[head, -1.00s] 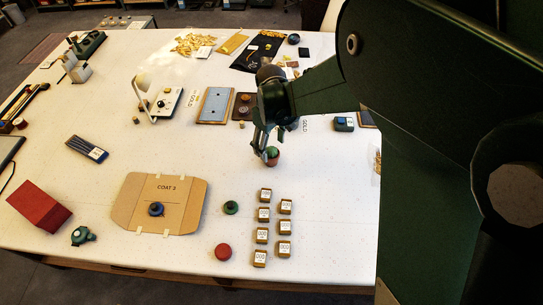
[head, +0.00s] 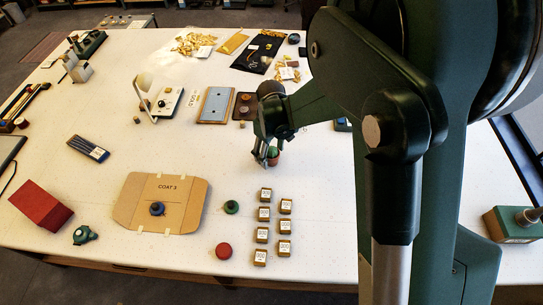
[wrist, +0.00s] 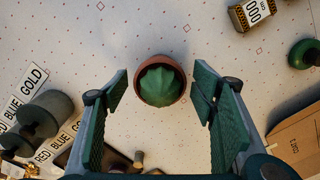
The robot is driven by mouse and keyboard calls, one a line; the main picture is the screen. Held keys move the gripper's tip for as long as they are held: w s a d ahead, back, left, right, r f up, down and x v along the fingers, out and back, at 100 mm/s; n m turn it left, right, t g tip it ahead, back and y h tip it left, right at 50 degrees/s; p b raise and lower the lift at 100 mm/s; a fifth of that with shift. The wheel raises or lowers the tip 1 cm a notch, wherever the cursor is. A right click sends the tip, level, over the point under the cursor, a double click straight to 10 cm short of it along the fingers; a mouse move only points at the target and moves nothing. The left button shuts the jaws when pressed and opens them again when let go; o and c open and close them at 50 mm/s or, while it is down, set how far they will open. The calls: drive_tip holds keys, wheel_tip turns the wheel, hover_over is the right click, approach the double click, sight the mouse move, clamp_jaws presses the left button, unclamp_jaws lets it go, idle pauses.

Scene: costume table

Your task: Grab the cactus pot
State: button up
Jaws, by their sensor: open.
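The cactus pot (wrist: 160,83) is a green ribbed cactus in a round terracotta pot. In the wrist view it lies between the tips of my open gripper (wrist: 160,92), with a gap on both sides. In the head view the cactus pot (head: 273,157) stands on the white table, right at the fingertips of my gripper (head: 266,156). The gripper reaches down from above and partly hides the pot in that view. The fingers do not visibly touch the pot.
Several small labelled boxes (head: 264,212) stand in front of the pot. A green knob-like piece (head: 231,207) and a cardboard sheet (head: 128,205) lie to the front left. A dark tray (head: 244,107) and blue board (head: 215,104) lie behind. The table left of the pot is clear.

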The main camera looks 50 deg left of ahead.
drive_tip(key=c, duration=1)
drive_tip(key=shift+c, duration=0.2)
drive_tip(key=shift+r, duration=0.1)
drive_tip(key=shift+r+b, duration=0.45)
drive_tip(key=shift+r, duration=4.45)
